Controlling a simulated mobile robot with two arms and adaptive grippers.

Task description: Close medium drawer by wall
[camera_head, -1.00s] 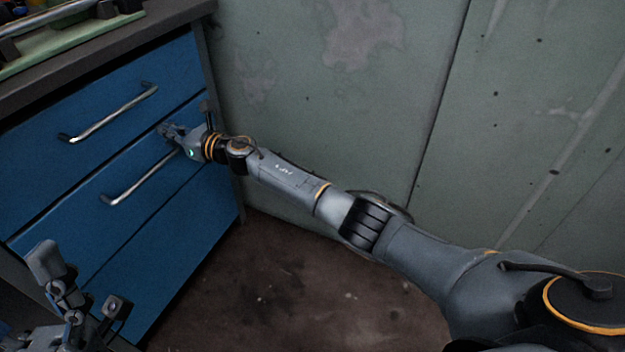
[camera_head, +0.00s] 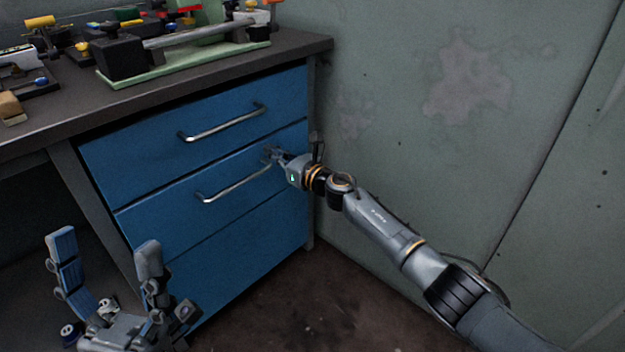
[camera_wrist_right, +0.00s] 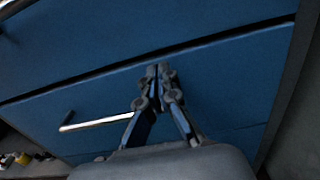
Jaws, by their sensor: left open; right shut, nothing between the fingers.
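The medium drawer (camera_head: 205,205) is the middle blue front of the cabinet by the wall, with a silver bar handle (camera_head: 232,186). Its front looks about flush with the drawers above and below; a small gap cannot be ruled out. My right gripper (camera_head: 272,156) is shut and empty, its tips at the drawer's upper right, by the handle's right end. The right wrist view shows the shut tips (camera_wrist_right: 158,72) against or just before the blue front, right of the handle (camera_wrist_right: 95,123). Contact is unclear. My left gripper (camera_head: 105,247) is open and empty at the lower left, in front of the cabinet.
A top drawer (camera_head: 180,145) with its own handle (camera_head: 222,124) is above, and a plain bottom front (camera_head: 245,250) below. The dark worktop (camera_head: 60,115) holds a green-based tool (camera_head: 190,58) and several small parts. The greenish wall (camera_head: 430,150) stands close on the right.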

